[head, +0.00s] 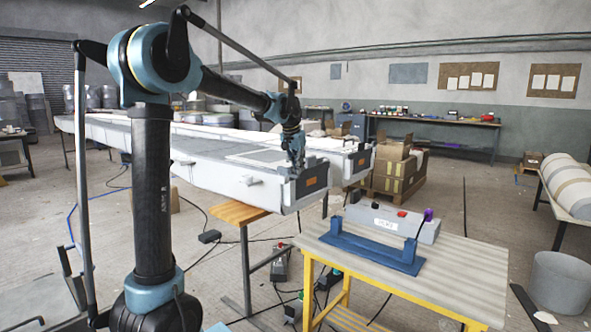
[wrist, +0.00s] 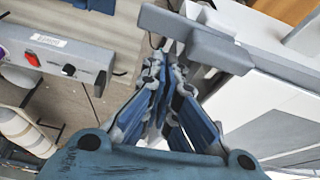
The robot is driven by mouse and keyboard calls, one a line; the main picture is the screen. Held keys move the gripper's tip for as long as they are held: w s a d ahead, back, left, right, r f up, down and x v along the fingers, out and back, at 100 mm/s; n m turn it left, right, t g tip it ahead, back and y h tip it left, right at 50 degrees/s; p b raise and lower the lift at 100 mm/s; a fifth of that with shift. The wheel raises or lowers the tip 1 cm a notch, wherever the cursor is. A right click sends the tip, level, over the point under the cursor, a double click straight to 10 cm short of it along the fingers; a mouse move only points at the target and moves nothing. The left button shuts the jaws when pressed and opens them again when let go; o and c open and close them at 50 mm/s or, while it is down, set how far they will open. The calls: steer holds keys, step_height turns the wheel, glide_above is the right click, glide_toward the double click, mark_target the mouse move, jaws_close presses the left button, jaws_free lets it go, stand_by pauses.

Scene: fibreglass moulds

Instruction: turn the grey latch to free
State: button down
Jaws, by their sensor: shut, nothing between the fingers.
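The grey latch (wrist: 200,38) shows in the wrist view as a thick bar running slantwise across the top, with a blocky end at the right. My gripper (wrist: 172,48) is shut and empty, its fingertips at the near edge of the bar. I cannot tell whether they touch it. In the head view my gripper (head: 296,168) points down at the near end of the long white mould (head: 228,181), by a dark end block with an orange label (head: 314,181). The latch is too small and too covered there to make out clearly.
A yellow-legged table (head: 463,262) stands right of the mould end. The box also shows in the wrist view (wrist: 55,55). Cardboard boxes (head: 395,170) stand behind; cables lie on the floor.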

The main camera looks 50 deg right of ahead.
step_height(320, 180, up, 9)
steer(key=shift+r, duration=0.2)
stand_by(0.6)
steer(key=shift+a, duration=0.1)
steer(key=w+a+f+n+t+y, duration=0.1)
steer(key=w+a+f+n, duration=0.25)
steer(key=a, duration=0.95)
steer(key=w+a+f+n, duration=0.2)
steer(key=w+a+f, duration=0.15)
steer(key=a, duration=0.95)
steer(key=w+a+f+n+t+y, duration=0.1)
steer(key=w+a+f+n, duration=0.3)
steer(key=a, duration=0.9)
steer(key=s+a+f+n, duration=0.2)
steer(key=s+a+f, duration=0.2)
steer(key=a+f, duration=0.2)
steer(key=s+a+f+n+y, duration=0.1)
steer(key=s+a+f, duration=0.4)
steer(key=a, duration=0.5)
steer(key=s+a+f+n, duration=0.4)
steer(key=s+a+f, duration=0.1)
steer(key=a+f, duration=0.4)
steer(key=shift+y, duration=0.4)
